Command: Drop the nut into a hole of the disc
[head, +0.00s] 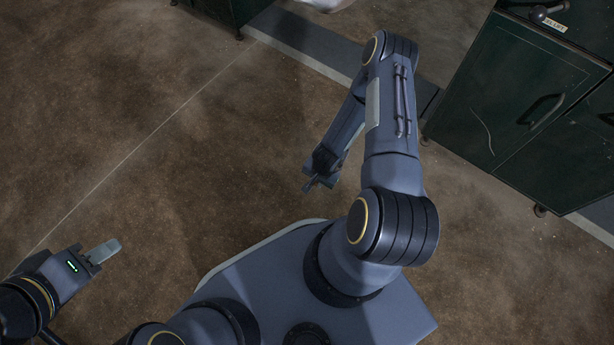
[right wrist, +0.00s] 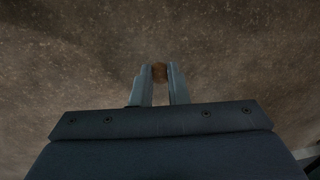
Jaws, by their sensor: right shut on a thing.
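My right gripper (right wrist: 160,74) is shut on a small brownish, round-looking nut (right wrist: 159,72), which sits between the fingertips in the right wrist view. In the head view my right gripper (head: 314,184) points down over the brown floor, and the nut cannot be made out there. My left gripper (head: 106,250) is at the lower left of the head view, apart from everything, over bare floor. Its fingers overlap from this side, so their gap cannot be judged. No disc shows in either view.
A dark green cabinet (head: 525,85) on casters stands at the right, with a small metal item (head: 546,14) on top. Another dark cabinet (head: 225,12) is at the top. A pale object (head: 324,4) is cut off by the top edge. The brown floor (head: 150,120) is clear at left.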

